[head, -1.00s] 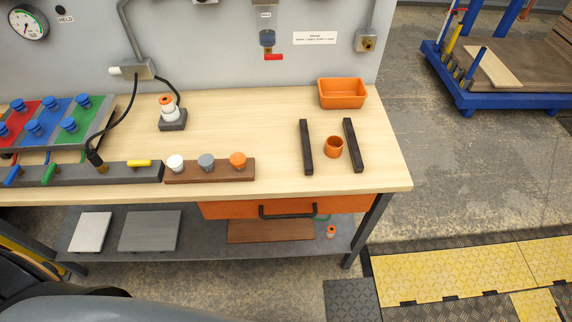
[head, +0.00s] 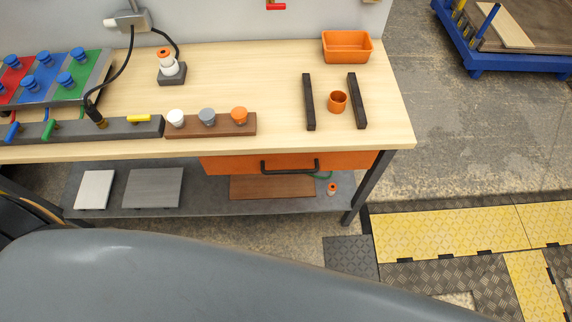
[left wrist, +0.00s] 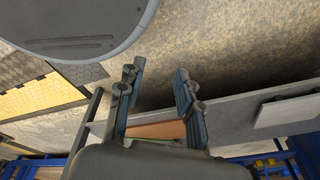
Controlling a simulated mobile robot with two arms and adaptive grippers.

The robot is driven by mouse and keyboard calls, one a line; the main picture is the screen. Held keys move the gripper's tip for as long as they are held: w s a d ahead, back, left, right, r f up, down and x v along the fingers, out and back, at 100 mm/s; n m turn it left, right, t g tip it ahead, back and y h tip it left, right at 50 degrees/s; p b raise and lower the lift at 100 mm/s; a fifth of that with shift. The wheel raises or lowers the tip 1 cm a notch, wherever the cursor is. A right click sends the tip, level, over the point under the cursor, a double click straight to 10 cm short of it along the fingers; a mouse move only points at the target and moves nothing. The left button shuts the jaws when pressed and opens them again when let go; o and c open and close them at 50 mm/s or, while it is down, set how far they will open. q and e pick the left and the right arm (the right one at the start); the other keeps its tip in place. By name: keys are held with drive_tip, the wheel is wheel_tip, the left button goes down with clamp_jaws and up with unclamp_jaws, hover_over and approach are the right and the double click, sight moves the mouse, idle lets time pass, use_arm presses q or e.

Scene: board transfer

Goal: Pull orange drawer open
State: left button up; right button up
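The orange drawer (head: 228,163) sits under the right part of the workbench top in the head view. It looks closed, its front just below the table edge. A black bar handle (head: 290,168) runs across its front. My left gripper (left wrist: 160,88) shows in the left wrist view with its two fingers apart and nothing between them. Beyond the fingers is the lower shelf with a brown board (left wrist: 156,131). The drawer handle is not clear in that view. In the head view neither gripper shows; a large grey part of my body fills the bottom.
The workbench top (head: 270,75) carries an orange bin (head: 347,46), an orange cup (head: 338,102), two dark bars and a brown block with knobs (head: 212,130). The lower shelf (head: 205,200) holds boards. A table leg (head: 366,188) stands right of the drawer. Yellow floor mats (head: 440,235) lie at right.

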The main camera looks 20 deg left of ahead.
use_arm(q)
drive_tip(key=w+r+m+t+b, duration=0.2)
drive_tip(key=w+r+m+t, duration=0.2)
drive_tip(key=w, duration=0.7)
drive_tip(key=m+t+h+b, duration=0.5)
drive_tip(key=m+t+h, duration=0.3)
drive_tip(key=m, duration=0.6)
approach(294, 170)
drive_tip(key=x, duration=0.3)
drive_tip(key=p+x, duration=0.1)
drive_tip(key=x, duration=0.6)
drive_tip(key=shift+f+p, duration=0.35)
clamp_jaws()
